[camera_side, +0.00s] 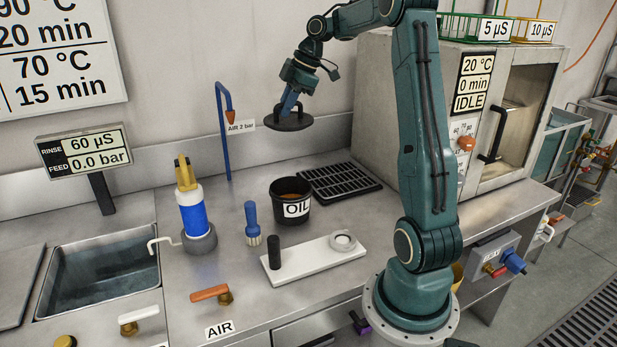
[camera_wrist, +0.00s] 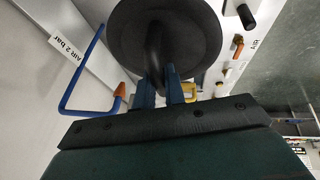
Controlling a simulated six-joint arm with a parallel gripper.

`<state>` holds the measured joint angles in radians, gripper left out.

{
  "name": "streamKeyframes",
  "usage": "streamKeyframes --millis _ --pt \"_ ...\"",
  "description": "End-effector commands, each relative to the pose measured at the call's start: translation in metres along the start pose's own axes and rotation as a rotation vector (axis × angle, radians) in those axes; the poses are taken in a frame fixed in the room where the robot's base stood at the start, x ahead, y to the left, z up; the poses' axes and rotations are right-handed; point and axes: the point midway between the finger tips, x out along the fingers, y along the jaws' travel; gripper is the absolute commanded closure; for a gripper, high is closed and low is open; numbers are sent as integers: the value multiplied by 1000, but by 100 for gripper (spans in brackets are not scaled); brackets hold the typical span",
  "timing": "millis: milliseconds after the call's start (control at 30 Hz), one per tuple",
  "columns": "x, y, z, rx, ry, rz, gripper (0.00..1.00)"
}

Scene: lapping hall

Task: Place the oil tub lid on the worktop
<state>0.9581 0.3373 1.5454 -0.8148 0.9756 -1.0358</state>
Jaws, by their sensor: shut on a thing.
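The oil tub lid (camera_side: 288,122) is a dark round disc with a handle. My gripper (camera_side: 289,103) is shut on the lid's handle and holds the lid in the air, above and behind the oil tub. In the wrist view the lid (camera_wrist: 192,25) fills the upper middle, with its handle between the blue fingers of my gripper (camera_wrist: 162,85). The black oil tub (camera_side: 290,208), labelled OIL, stands uncovered on the worktop (camera_side: 200,287), with brown oil showing inside. The lid touches nothing below it in the side view.
A black drain grate (camera_side: 338,183) lies right of the tub. A blue brush (camera_side: 252,222), a blue and white bottle (camera_side: 192,210) and a white plate (camera_side: 312,260) with a black peg and a ring stand nearby. A blue air pipe (camera_side: 221,130) rises behind. A sink (camera_side: 97,272) is at left.

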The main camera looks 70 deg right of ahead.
Motion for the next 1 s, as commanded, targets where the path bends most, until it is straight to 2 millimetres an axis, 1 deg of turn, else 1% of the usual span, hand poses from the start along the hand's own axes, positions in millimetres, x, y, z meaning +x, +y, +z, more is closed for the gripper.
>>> streamKeyframes --millis 167,267,367,567,800,1000 --pt "2 3 1 13 -3 5 100" --pt "5 9 2 39 -8 15 100" --pt "11 20 4 89 -19 35 100" --pt "32 55 12 254 -55 104 100" --pt "65 106 22 525 -114 216 100" --pt "93 142 28 754 -164 311 100"
